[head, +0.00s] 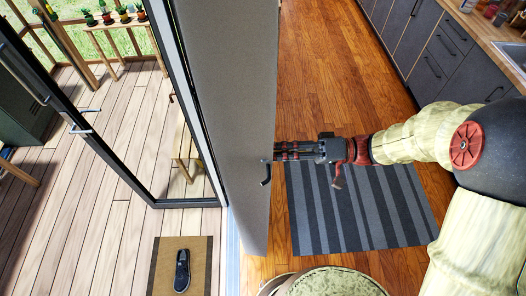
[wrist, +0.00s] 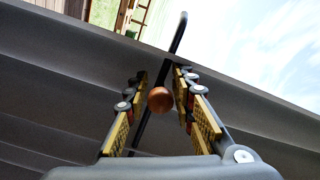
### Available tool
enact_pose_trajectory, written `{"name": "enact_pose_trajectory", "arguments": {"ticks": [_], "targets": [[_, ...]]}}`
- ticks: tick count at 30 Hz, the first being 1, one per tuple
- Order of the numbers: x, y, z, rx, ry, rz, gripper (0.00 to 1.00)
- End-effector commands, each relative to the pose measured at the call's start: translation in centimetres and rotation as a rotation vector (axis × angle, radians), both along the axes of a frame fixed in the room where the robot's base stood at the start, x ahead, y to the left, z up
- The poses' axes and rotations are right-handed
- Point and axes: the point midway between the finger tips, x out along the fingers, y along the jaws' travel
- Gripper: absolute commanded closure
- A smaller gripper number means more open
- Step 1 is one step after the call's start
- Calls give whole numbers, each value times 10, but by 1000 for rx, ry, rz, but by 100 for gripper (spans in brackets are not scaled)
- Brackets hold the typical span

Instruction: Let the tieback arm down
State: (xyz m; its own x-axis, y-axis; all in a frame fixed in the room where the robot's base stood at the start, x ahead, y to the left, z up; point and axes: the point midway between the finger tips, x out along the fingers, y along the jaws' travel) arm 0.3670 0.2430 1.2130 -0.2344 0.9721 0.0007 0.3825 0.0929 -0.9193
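The tieback arm (head: 267,174) is a thin black hooked bar at the right edge of a tall grey panel (head: 232,90). In the wrist view the black bar (wrist: 178,36) runs up past the panel's edge and bends at its top. A copper-coloured ball (wrist: 160,99) shows in front of the bar, between my fingers. My gripper (head: 278,152) reaches in from the right, its tips beside the upper part of the tieback arm. In the wrist view my gripper (wrist: 160,75) is open, with a gap on both sides of the ball. I cannot tell whether a finger touches the bar.
A glass door (head: 130,110) stands left of the panel, with a wooden deck outside. A doormat (head: 165,260) with a dark shoe (head: 182,270) lies there. A striped rug (head: 355,210) lies on the wood floor under my arm. Dark kitchen cabinets (head: 435,65) line the upper right.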

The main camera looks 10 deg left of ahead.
Motion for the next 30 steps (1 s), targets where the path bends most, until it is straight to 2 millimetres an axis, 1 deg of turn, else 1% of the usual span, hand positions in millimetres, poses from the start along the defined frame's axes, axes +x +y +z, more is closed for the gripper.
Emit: {"name": "enact_pose_trajectory", "arguments": {"ticks": [1, 3, 6, 10, 17, 30], "targets": [[-2, 7, 0, 0, 0, 2, 75], [-4, 14, 0, -1, -1, 2, 75], [-5, 20, 0, 0, -1, 0, 75], [-5, 23, 0, 0, -1, 0, 75], [-5, 23, 0, -1, 0, 0, 75], [-5, 23, 0, -1, 0, 0, 100]]}}
